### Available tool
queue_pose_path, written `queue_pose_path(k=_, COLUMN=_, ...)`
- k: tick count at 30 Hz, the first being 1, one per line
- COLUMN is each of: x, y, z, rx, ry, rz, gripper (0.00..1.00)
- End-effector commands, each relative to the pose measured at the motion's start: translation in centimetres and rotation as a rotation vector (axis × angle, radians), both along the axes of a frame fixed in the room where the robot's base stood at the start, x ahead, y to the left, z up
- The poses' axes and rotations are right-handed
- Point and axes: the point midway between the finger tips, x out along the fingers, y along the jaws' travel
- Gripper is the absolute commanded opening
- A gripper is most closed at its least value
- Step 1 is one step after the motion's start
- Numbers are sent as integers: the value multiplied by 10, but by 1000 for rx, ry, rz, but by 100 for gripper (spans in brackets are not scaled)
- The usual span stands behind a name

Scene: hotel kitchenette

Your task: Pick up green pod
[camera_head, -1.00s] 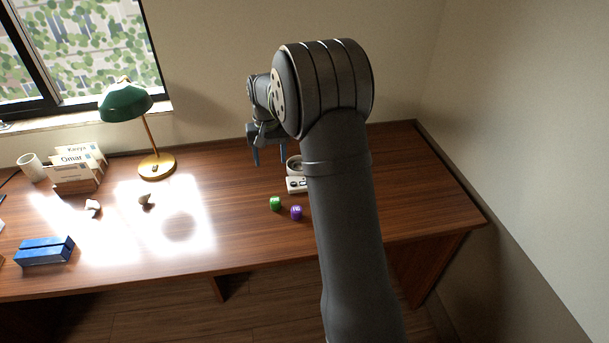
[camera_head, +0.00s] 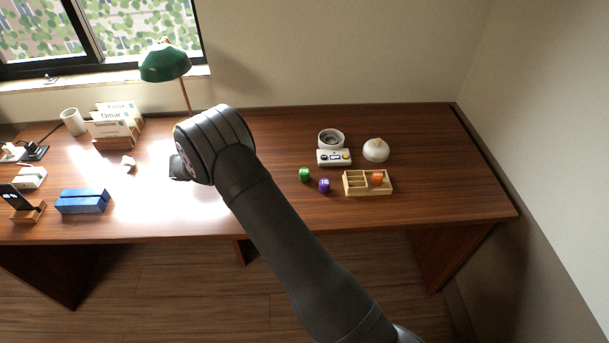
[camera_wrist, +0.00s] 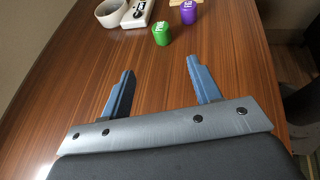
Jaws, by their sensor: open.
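The green pod (camera_head: 304,174) stands on the wooden desk, just left of the purple pod (camera_head: 324,185). In the wrist view the green pod (camera_wrist: 161,33) is upright, ahead of my gripper (camera_wrist: 164,85) and apart from it. The purple pod (camera_wrist: 192,12) is to its right and farther off. My gripper has its two blue fingers spread wide with nothing between them.
Behind the pods are a white device with buttons (camera_head: 334,158), a white ring-shaped bowl (camera_head: 331,138) and a domed white lid (camera_head: 376,149). A wooden tray (camera_head: 353,189) holds an orange pod (camera_head: 377,178). A green lamp (camera_head: 165,63) and a blue box (camera_head: 83,201) are left. The desk's right end is clear.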

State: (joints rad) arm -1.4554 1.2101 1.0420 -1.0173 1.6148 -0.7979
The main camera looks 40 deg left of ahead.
Motion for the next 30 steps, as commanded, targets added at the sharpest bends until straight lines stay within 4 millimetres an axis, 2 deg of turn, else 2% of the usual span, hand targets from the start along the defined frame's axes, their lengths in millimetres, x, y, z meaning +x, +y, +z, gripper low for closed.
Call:
queue_pose_path(k=15, x=83, y=-49, z=-39, rx=1, ry=2, rz=-5, gripper=57)
queue_pose_path(k=25, x=101, y=-59, z=-46, rx=2, ry=1, rz=-5, gripper=57)
queue_pose_path(k=30, x=121, y=-74, z=-51, rx=2, ry=2, rz=-7, gripper=57)
